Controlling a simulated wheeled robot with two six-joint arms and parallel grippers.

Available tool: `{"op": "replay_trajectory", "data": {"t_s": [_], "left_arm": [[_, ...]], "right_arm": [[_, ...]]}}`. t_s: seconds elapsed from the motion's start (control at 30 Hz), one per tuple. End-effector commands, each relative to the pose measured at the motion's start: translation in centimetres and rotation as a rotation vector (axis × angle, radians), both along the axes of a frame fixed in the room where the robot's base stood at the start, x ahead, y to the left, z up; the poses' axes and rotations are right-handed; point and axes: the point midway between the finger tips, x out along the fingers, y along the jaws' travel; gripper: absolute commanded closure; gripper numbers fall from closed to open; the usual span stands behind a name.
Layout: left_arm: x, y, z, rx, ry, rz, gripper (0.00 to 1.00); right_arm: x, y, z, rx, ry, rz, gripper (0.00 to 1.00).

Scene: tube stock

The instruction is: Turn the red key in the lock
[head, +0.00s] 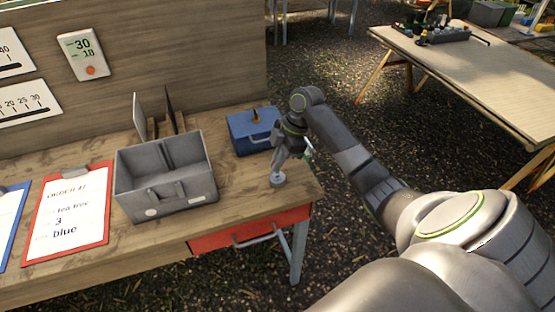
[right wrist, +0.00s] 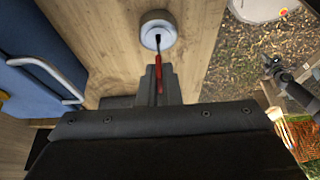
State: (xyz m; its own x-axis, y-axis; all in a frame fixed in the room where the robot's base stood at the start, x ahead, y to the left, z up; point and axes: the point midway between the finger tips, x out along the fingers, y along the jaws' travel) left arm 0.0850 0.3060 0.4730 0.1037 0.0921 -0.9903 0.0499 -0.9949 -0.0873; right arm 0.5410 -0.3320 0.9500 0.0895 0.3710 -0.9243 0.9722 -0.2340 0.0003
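The lock (head: 277,181) is a small round grey piece on the bench top near its right front corner. In the right wrist view the lock (right wrist: 158,22) shows a pale rim and a darker face. The red key (right wrist: 158,66) lies between the fingers of my right gripper (head: 280,160), which look closed on it. The key's dark shaft reaches to the lock's face; how deep it sits I cannot tell. In the head view the gripper points down just above the lock and the key is too small to make out. My left gripper is not in view.
A blue case (head: 243,136) with a handle stands just behind the gripper. A grey bin (head: 165,202) stands to the left, beside a red clipboard (head: 98,245). A red drawer (head: 215,242) is under the bench's front edge. Open ground lies right of the bench.

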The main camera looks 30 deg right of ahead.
Motion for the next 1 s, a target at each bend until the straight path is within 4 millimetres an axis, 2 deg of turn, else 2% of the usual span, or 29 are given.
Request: {"op": "replay_trajectory", "data": {"t_s": [0.63,1.0], "left_arm": [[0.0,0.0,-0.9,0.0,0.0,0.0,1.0],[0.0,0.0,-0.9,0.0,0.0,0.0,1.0]], "right_arm": [[0.0,0.0,-1.8,0.001,0.0,0.001,1.0],[0.0,0.0,-1.9,0.0,0.001,0.001,1.0]]}}
